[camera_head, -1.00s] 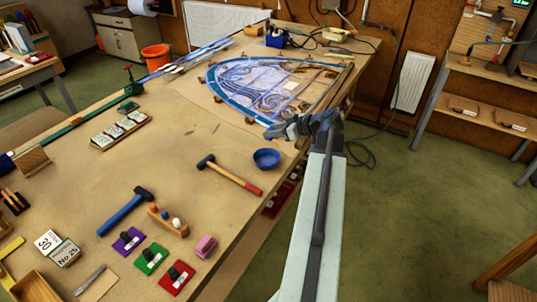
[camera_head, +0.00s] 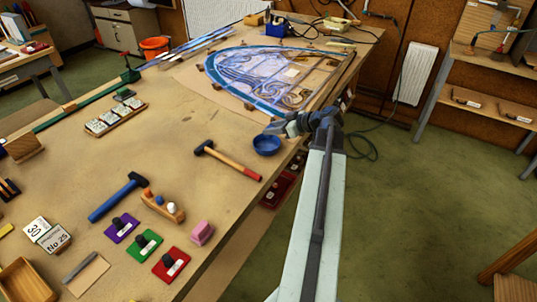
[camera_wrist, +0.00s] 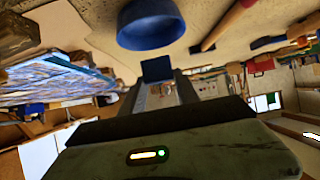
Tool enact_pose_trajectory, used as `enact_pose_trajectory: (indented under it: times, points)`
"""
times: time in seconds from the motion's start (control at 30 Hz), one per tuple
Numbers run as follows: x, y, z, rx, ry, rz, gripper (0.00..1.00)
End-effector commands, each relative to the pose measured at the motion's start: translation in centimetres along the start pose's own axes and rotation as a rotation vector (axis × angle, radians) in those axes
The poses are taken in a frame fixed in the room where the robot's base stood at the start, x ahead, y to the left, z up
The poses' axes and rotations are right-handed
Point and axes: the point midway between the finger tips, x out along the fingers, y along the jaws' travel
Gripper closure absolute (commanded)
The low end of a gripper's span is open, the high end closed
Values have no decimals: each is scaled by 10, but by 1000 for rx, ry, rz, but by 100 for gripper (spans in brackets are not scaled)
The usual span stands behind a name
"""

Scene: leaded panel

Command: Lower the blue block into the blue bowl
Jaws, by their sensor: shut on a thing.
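The blue bowl (camera_head: 266,147) stands on the workbench near its right edge, below the leaded panel. In the wrist view the bowl (camera_wrist: 151,30) shows at the top centre. My gripper (camera_head: 270,130) is just above and behind the bowl in the head view. In the wrist view my gripper (camera_wrist: 158,82) is shut on the blue block (camera_wrist: 157,69), which shows dark blue at the fingertips. A gap shows between block and bowl there. The block cannot be made out in the head view, and the bowl's inside is mostly hidden.
A red-handled hammer (camera_head: 228,161) lies left of the bowl. The leaded panel (camera_head: 275,75) lies behind it. A blue-handled hammer (camera_head: 117,198), a pink block (camera_head: 202,233) and coloured cards with knobs are nearer the front.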

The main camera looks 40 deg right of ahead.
Motion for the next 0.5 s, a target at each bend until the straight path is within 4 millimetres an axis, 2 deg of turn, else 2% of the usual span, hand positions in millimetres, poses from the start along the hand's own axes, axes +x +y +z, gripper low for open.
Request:
enact_pose_trajectory:
  times: [0.03, 0.5]
  points:
    - [2, 0, 4, 0, 0, 0, 100]
    - [6, 1, -1, 0, 0, 1, 100]
